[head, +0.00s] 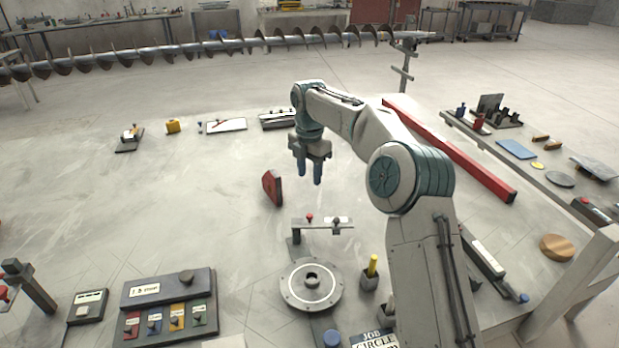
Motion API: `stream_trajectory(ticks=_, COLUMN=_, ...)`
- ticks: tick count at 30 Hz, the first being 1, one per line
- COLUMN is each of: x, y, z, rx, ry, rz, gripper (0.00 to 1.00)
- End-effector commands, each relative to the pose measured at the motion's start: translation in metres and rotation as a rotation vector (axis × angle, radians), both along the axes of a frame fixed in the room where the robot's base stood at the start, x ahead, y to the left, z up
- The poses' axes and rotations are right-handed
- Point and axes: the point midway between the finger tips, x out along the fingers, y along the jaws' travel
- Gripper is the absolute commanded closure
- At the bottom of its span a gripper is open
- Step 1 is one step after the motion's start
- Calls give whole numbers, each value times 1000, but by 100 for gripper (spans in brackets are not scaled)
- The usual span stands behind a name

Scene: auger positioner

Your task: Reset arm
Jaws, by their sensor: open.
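My gripper (310,165) points straight down at the end of my arm, above the middle of the grey worktable (190,210). Its two fingers are apart with nothing between them. My arm is bent, rising at the right and reaching forward and left. A red wedge-shaped block (272,187) stands on the table to the lower left of the gripper, apart from it. Part of the table behind my arm is hidden.
A long auger (180,50) spans the back. A round flanged fixture (312,287) and a small post stand (320,226) are in front. A control panel (170,303) sits at front left, a red bar (450,150) at right. The left middle of the table is clear.

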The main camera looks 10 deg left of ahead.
Motion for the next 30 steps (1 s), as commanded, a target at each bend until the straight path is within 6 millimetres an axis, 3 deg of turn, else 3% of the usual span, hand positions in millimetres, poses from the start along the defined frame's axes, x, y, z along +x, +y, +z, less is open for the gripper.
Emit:
stream_trajectory(ticks=8, x=-2, y=-1, z=3, rx=-2, ry=-4, rz=-12, gripper=59)
stream_trajectory(ticks=13, x=-19, y=-15, z=24, rx=-20, ry=-34, rz=-145, gripper=59)
stream_trajectory(ticks=21, x=-77, y=-64, z=65, rx=-40, ry=-108, rz=-577, gripper=59)
stream_trajectory(ticks=30, x=-157, y=-131, z=88, rx=-1, ry=-181, rz=-1124, gripper=59)
